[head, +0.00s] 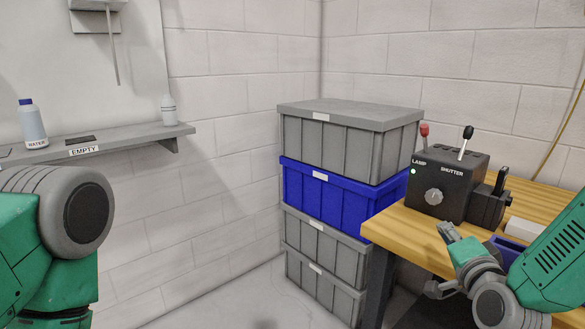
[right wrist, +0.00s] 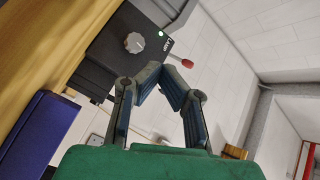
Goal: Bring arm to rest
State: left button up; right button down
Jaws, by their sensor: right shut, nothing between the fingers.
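My right gripper (head: 441,262) is at the lower right in the head view, in front of the wooden table's near edge and below the black control box (head: 447,187). In the right wrist view its fingers (right wrist: 160,76) come together at the tips, with nothing held. The box also shows in the right wrist view (right wrist: 112,52), beyond the fingers. My left arm shows at the left edge of the head view; its gripper is out of frame.
The wooden table (head: 400,224) carries the box, with red and black levers, a knob and a lit lamp, plus a blue bin (head: 507,249). Stacked grey and blue crates (head: 322,200) stand left of it. A wall shelf (head: 130,140) holds two bottles. Floor between is clear.

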jog(key=s+a+f+n+g+y, duration=0.15)
jog(key=s+f+n+g, duration=0.25)
jog(key=s+f, duration=0.5)
jog(key=s+a+f+n+g+y, duration=0.1)
jog(key=s+a+f+n+g, duration=0.3)
jog(key=f, duration=0.8)
jog(key=s+d+f+n+g, duration=0.1)
jog(key=s+f+g, duration=0.3)
jog(key=s, duration=0.8)
jog(key=s+d+f+n+g+h, duration=0.1)
jog(key=s+f+n+g, duration=0.3)
jog(key=s, duration=0.9)
notch_tip(320, 180, down, 3)
jog(key=shift+s+d+f+g, duration=0.15)
jog(key=shift+d+g, duration=0.05)
jog(key=shift+g, duration=0.5)
